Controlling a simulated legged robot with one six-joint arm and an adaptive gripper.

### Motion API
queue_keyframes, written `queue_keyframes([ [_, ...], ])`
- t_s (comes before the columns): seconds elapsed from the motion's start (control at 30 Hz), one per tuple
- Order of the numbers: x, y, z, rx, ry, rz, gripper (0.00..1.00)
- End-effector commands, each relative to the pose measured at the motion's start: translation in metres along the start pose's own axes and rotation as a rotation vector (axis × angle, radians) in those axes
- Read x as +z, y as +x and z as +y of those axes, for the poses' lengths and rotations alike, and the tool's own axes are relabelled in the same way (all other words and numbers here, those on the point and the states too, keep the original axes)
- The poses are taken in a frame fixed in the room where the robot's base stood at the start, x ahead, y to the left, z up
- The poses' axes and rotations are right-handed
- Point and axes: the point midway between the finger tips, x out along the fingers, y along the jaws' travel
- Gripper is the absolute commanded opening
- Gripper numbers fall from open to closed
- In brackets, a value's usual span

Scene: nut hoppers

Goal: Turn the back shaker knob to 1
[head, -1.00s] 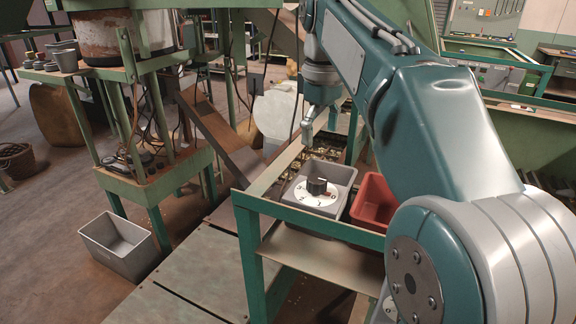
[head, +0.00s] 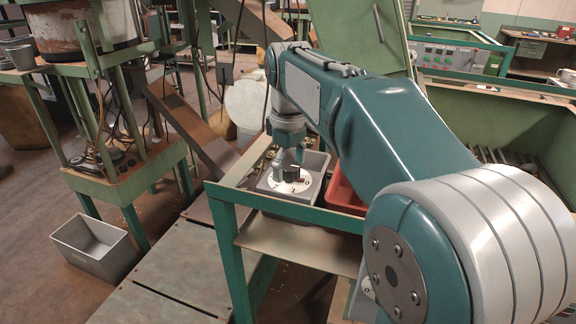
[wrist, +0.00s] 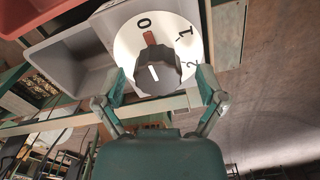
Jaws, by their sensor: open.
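The black knob (wrist: 152,68) sits on a round white dial (wrist: 182,32) marked 0, 1 and 2, on a grey box. A red-brown mark at the knob's edge lies by the 0, and a short white line shows on its face. My gripper (wrist: 158,80) is open, with one finger on each side of the knob in the wrist view; contact cannot be told. In the head view my gripper (head: 288,156) is directly above the dial (head: 290,182), and the knob (head: 292,172) is partly hidden. No label saying "back shaker" shows.
A red bin (head: 345,188) stands right of the dial box, close to my arm. A green frame (head: 225,192) holds both. A grey bin (head: 95,245) sits on the floor at left. A green machine stand (head: 130,185) stands behind it.

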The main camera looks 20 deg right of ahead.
Motion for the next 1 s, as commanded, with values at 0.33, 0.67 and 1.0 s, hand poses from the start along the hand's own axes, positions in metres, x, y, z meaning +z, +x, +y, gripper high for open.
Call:
queue_keyframes([
  [0.33,-0.0018,0.0009,-0.0021,0.002,0.0,-0.001,0.45],
  [0.67,-0.0025,0.0012,-0.0024,0.001,-0.001,0.0,0.07],
  [1.0,-0.0025,0.0015,-0.0022,0.001,0.08,0.0,0.07],
])
